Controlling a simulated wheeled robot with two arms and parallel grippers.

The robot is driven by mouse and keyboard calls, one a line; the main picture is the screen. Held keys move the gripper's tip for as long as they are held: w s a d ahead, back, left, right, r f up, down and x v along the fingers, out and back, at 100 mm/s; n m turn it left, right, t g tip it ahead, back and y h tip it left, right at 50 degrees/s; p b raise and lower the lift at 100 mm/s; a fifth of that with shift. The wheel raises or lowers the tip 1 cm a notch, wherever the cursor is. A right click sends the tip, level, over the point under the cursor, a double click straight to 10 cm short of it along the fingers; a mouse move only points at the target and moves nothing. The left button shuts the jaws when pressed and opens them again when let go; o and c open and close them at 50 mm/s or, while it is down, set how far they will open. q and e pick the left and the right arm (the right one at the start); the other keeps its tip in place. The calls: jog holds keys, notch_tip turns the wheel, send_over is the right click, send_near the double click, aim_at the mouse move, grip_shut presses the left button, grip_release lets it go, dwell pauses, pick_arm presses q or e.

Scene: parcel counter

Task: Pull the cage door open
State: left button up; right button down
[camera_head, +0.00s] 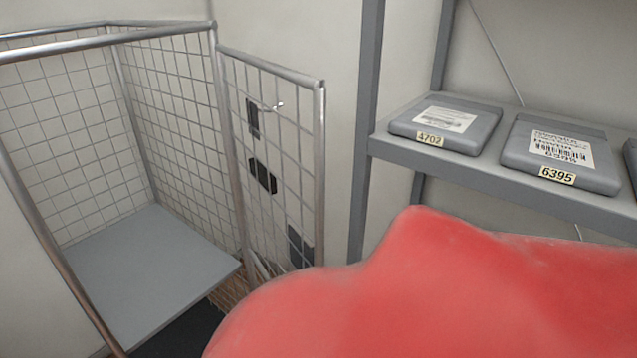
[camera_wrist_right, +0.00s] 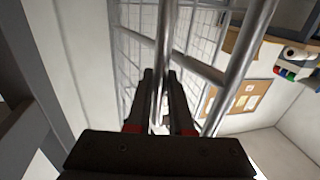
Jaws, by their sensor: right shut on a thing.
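The cage door (camera_head: 285,140) is a wire mesh panel in a grey tube frame. In the head view it stands swung out to the right of the cage's corner post. The cage (camera_head: 178,115) has mesh walls and its front is open. In the wrist view my right gripper (camera_wrist_right: 162,88) is shut on a metal bar (camera_wrist_right: 164,45), which I take to be part of the cage door. Dark pieces (camera_head: 262,177) show at the door's mesh; I cannot tell what they all are. My left gripper is not in view.
A grey shelf board (camera_head: 175,265) lies inside the cage. To the right, a shelf rack (camera_head: 368,130) holds grey parcels (camera_head: 445,124) with number labels. A large red surface blocks the lower right of the head view. A notice board (camera_wrist_right: 245,97) hangs on a wall.

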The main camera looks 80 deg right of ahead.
jog(key=shift+f, duration=0.1)
jog(key=c, duration=0.8)
grip_release()
jog(key=b+v, duration=0.3)
jog(key=v, duration=0.9)
